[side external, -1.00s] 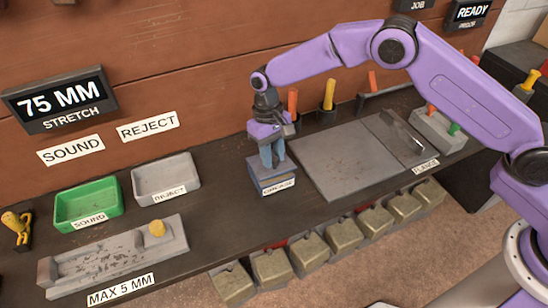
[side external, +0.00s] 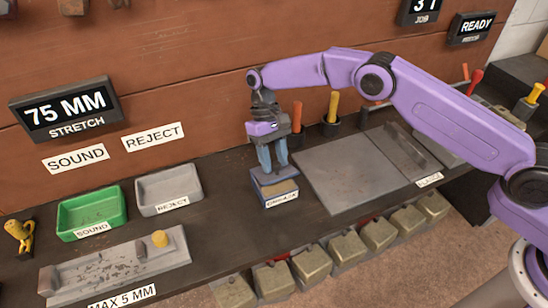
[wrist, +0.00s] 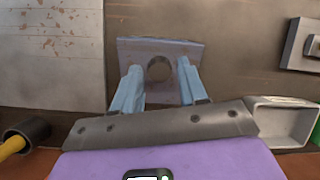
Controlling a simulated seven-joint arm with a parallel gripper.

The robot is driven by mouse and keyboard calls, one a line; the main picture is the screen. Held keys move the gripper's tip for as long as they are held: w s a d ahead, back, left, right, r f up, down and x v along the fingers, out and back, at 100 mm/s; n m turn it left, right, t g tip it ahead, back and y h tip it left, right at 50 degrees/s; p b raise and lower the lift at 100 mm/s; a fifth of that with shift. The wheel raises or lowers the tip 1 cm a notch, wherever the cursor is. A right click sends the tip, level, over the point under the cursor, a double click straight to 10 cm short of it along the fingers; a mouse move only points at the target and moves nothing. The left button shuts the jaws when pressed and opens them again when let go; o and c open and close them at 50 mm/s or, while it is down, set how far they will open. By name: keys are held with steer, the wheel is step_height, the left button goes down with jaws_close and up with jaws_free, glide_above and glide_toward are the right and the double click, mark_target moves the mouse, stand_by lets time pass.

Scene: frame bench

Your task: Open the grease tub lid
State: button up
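The grease tub (side external: 281,198) is a small blue box with a white label on its front, standing on the dark bench left of the grey plate. A brownish patch shows at its top, and I cannot tell whether the lid is seated or raised. In the wrist view, the square blue-grey top (wrist: 193,52) has a dark round feature at its middle. My gripper (side external: 272,168) points straight down at the tub top. Its two pale blue fingers also show in the wrist view (wrist: 160,88), apart, one on each side of the round feature, with gaps visible.
A grey plate (side external: 345,170) lies right of the tub. Orange-handled (side external: 297,115) and yellow-handled (side external: 334,106) tools stand in holders behind. The green sound tray (side external: 90,214) and grey reject tray (side external: 168,191) are at left. Several metal blocks line the bench front.

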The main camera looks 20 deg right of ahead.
steer(key=shift+o, duration=0.3)
steer(key=v, duration=0.7)
steer(key=shift+r, duration=0.2)
steer(key=shift+w, duration=0.1)
steer(key=shift+d, duration=0.1)
stand_by(0.3)
steer(key=d+f+m+g+y, duration=0.1)
steer(key=d+m, duration=0.1)
steer(key=s+d+f+m+g+y, duration=0.1)
steer(key=d+f+m+g, duration=0.1)
steer(key=shift+d+f+y, duration=0.1)
steer(key=shift+y, duration=0.3)
steer(key=w+d+f+m+t+y, duration=0.1)
steer(key=d+f+m+y, duration=0.2)
steer(key=d+m+y, duration=0.5)
steer(key=w+d+f+m+t+y, duration=0.15)
steer(key=d+m+y, duration=0.25)
steer(key=m+y, duration=0.45)
steer(key=shift+m+h, duration=0.95)
steer(key=x, duration=1.1)
steer(key=f+x, duration=0.1)
steer(key=x, duration=0.5)
steer(key=shift+s, duration=0.35)
